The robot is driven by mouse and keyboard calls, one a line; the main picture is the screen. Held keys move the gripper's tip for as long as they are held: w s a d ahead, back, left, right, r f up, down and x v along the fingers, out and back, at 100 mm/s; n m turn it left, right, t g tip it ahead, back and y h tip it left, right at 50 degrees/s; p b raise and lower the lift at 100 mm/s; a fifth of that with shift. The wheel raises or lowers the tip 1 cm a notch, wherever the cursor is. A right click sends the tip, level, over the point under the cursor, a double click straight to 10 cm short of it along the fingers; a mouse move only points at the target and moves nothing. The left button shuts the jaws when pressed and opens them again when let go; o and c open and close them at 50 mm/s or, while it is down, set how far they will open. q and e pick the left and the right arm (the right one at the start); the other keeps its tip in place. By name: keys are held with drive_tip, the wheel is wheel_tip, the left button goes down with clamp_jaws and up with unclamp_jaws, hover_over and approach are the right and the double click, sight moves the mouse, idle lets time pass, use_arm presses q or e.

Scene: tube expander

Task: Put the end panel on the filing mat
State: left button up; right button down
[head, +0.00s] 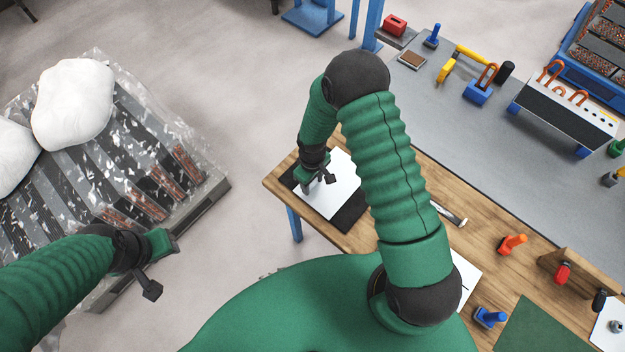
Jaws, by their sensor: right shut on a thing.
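A white flat panel (336,196), which looks like the end panel, lies over a black mat (352,217) at the left end of the wooden table. The mat shows as a dark border around it; I take it for the filing mat. My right gripper (319,183) is at the panel's left part, shut on it as far as I can see; the contact is small and partly hidden. I cannot tell whether the panel rests on the mat or is slightly above it. My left gripper (157,268) is beside the pallet, away from the table; its jaws are unclear.
The wooden table (402,158) also bears an orange-handled tool (512,244), a blue tool (490,317), a green mat (545,330) and a wooden rack (578,270). A grey bench (470,125) stands behind. A wrapped pallet (205,195) stands left; floor between is clear.

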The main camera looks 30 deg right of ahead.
drive_tip(key=c, duration=1.1)
unclamp_jaws()
drive_tip(key=shift+c, duration=0.2)
drive_tip(key=o, duration=0.4)
drive_tip(key=shift+a+r, duration=0.1)
drive_tip(key=shift+a, duration=0.7)
drive_tip(key=shift+d+r, duration=0.15)
drive_tip(key=r, duration=0.4)
drive_tip(key=d+r+b, duration=0.1)
drive_tip(key=r, duration=0.2)
drive_tip(key=shift+w, duration=0.1)
use_arm(q)
drive_tip(key=shift+w+a+f, duration=0.1)
drive_tip(key=shift+a+f, duration=0.6)
drive_tip(key=shift+f, duration=0.15)
use_arm(e)
drive_tip(key=shift+s+a+r+m+t, duration=0.4)
drive_tip(key=shift+s+r+m, duration=0.35)
drive_tip(key=shift+s+r, duration=1.25)
drive_tip(key=shift+s+a+r+m+t, duration=0.4)
drive_tip(key=shift+s+r+m, duration=0.4)
drive_tip(key=shift+s+r, duration=1.25)
drive_tip(key=shift+s+a+r+m+t, duration=0.25)
drive_tip(key=shift+s+r+m+t, duration=0.5)
drive_tip(key=shift+r, duration=2.1)
